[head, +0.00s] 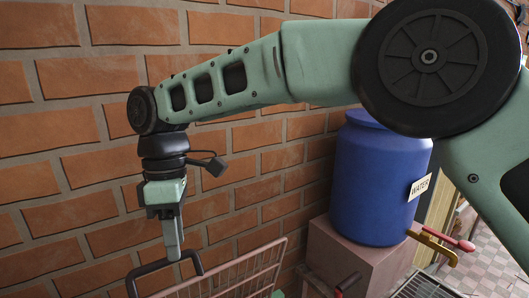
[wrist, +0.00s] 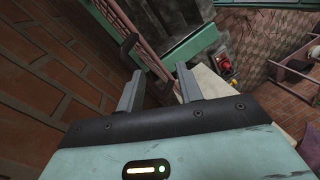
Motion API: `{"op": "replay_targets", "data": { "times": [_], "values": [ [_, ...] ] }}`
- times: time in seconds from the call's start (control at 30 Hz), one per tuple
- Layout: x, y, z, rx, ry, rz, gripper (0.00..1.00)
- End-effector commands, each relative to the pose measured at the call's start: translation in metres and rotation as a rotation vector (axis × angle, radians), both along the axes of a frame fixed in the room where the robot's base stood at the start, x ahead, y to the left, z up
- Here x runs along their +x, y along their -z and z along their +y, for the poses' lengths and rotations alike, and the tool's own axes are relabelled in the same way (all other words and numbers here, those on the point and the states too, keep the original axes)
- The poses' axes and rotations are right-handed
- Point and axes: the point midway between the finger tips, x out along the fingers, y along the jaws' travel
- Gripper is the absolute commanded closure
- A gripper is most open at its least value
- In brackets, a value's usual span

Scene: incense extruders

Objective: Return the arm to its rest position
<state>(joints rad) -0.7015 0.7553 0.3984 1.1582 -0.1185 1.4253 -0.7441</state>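My arm, green with black joints, reaches across the head view from the right toward the brick wall. My gripper (head: 173,255) hangs pointing down at its end, at the lower left. In the wrist view the two grey fingers of my gripper (wrist: 158,76) stand apart with nothing seen between them, so it is open and empty. In the head view the fingertips overlap a dark curved handle (head: 196,262); I cannot tell whether they touch it.
A reddish wire basket (head: 232,278) is at the bottom, beside the handle. A blue water barrel (head: 375,185) with a tap (head: 440,243) stands on a pinkish block (head: 340,252) to the right. The brick wall (head: 60,190) fills the left and back. Tiled floor (head: 490,262) shows at right.

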Motion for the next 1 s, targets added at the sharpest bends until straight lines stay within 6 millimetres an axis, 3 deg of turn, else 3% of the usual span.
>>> {"op": "replay_targets", "data": {
  "times": [0.37, 0.8, 1.0],
  "values": [
    [-0.053, 0.048, -0.101, -0.002, 0.390, -0.066, 0.64],
    [-0.134, 0.139, -0.245, -0.020, 0.927, -0.153, 0.64],
    [-0.158, 0.166, -0.286, -0.023, 1.082, -0.179, 0.64]
  ]
}}
